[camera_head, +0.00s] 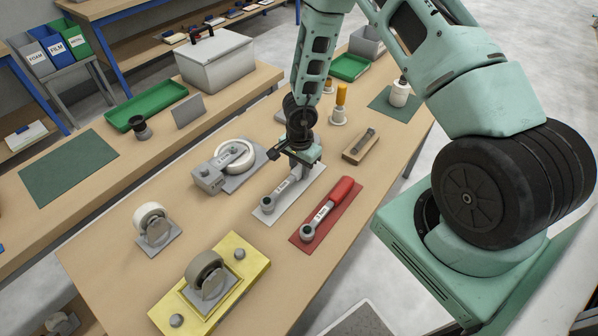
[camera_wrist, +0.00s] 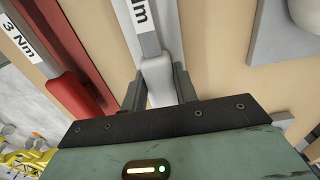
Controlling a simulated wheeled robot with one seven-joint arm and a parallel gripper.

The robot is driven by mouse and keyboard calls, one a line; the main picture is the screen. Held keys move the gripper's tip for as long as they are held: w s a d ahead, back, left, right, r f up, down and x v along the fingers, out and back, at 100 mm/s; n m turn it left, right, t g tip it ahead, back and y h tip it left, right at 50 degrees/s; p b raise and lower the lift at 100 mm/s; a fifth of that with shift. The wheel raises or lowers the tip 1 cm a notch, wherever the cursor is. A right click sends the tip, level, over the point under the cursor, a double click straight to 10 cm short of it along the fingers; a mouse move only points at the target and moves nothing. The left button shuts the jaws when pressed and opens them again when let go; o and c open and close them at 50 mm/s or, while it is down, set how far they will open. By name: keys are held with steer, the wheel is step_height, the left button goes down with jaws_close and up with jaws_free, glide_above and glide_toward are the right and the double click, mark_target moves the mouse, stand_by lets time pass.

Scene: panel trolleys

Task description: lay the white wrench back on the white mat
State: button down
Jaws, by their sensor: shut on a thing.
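The white wrench (camera_head: 281,189) has a grey head, a labelled shaft and a pale handle. It lies along the white mat (camera_head: 297,207), with its head over the mat's near-left end. I cannot tell whether it rests on the mat or hangs just above it. My gripper (camera_head: 298,167) is shut on the handle, largely hiding it in the head view. In the wrist view, the wrench (camera_wrist: 157,77) runs up between the two fingers of my gripper (camera_wrist: 160,92), with the pale mat (camera_wrist: 178,35) behind it.
A red wrench (camera_head: 331,207) lies on a red mat (camera_head: 316,232) close to the right. A grey block with a white ring (camera_head: 235,158) stands close to the left. A wooden block (camera_head: 360,145) is to the right. A yellow plate with a wheel (camera_head: 245,252) is nearer the front.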

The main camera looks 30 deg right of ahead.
steer(key=shift+f, duration=0.5)
steer(key=c, duration=1.1)
jaws_free()
